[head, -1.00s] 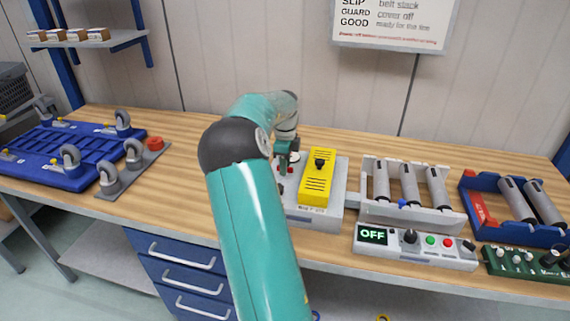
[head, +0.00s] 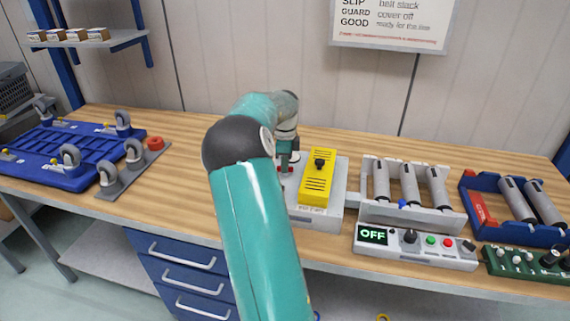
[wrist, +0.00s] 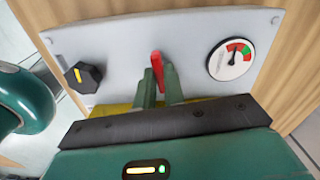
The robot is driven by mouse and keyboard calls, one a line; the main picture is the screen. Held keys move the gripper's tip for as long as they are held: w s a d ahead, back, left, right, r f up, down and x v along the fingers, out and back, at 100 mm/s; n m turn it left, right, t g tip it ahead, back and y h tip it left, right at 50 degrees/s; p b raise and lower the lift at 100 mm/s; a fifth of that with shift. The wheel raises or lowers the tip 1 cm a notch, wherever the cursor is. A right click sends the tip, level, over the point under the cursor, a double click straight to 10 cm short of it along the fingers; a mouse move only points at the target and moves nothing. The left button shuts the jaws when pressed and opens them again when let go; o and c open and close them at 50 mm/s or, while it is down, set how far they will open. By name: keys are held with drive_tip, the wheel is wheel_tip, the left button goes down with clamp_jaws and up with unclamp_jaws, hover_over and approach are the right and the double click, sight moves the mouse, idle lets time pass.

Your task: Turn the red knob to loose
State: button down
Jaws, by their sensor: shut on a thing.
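The red knob (wrist: 157,66) stands on a light grey panel (wrist: 120,40) in the wrist view. My gripper (wrist: 159,76) has its two green fingers on either side of the knob and is shut on it. The knob's red top shows just beyond the fingertips; its lower part is hidden. In the head view my gripper (head: 286,162) is at the left part of a grey unit (head: 332,222) with a yellow cover (head: 318,177). My arm hides much of the panel there.
A round gauge with green and red bands (wrist: 231,59) is right of the knob. A black knob with a yellow mark (wrist: 83,77) is left. Rollers in a grey frame (head: 410,211) and a control box reading OFF (head: 415,247) stand right of the unit. Bare wood lies left of my arm.

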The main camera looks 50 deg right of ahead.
drive_tip(key=n, duration=0.4)
drive_tip(key=shift+r, duration=0.1)
drive_tip(key=n, duration=0.8)
drive_tip(key=shift+n, duration=2.2)
drive_tip(key=c, duration=1.5)
unclamp_jaws()
